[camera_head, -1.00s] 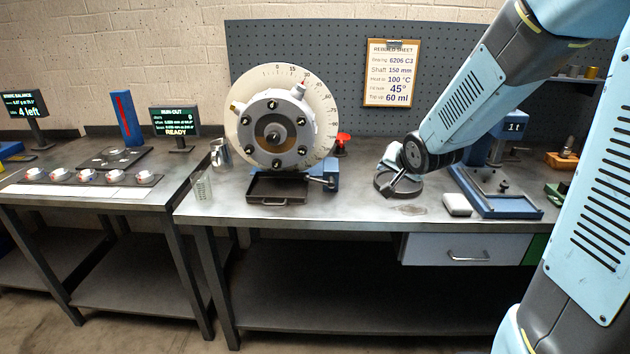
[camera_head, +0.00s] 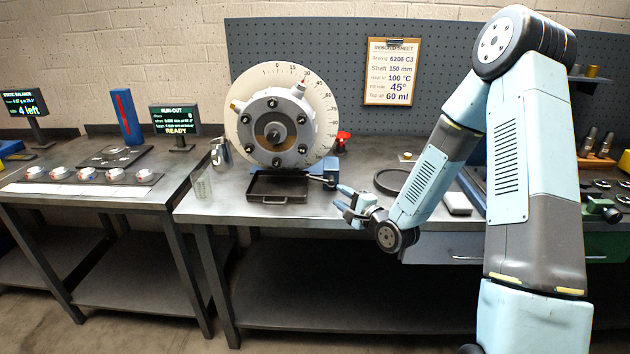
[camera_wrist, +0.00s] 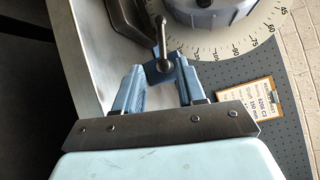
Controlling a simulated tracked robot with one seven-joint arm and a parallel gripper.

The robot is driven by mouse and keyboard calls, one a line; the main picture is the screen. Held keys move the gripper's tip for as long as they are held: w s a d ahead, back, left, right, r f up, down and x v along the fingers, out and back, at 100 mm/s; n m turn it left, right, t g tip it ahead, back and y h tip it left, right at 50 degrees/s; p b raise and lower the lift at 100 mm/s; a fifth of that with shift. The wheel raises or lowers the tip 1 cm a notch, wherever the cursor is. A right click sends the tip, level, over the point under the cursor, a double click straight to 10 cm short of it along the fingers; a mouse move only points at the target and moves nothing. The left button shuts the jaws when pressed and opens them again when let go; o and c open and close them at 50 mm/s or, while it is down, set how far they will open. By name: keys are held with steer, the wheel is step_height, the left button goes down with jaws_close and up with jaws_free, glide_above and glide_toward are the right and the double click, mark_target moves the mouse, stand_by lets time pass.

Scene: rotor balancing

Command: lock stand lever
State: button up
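The stand lever (camera_head: 328,183) is a short grey rod with a rounded end, low on the right side of the blue stand (camera_head: 326,168). The stand carries the round rotor with its white dial (camera_head: 237,125). In the wrist view the lever (camera_wrist: 162,42) points away from the stand's blue block. My gripper (camera_head: 343,198) is just right of and in front of the lever. In the wrist view my gripper (camera_wrist: 160,85) has its two blue fingers apart, with the lever's lower end just beyond the gap between them. Nothing is held.
A dark tray (camera_head: 278,196) lies below the rotor. A dark round ring (camera_head: 391,181) and a white block (camera_head: 457,203) lie to the right. The bench front between tray and gripper is clear.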

mark_target(315, 180)
steer(key=shift+a+f+m, duration=0.15)
steer(key=shift+m, duration=0.25)
steer(key=shift+w+a, duration=0.15)
steer(key=shift+w, duration=0.05)
steer(key=x, duration=1.3)
steer(key=shift+w+r, duration=0.1)
steer(key=shift+r, duration=0.2)
jaws_close()
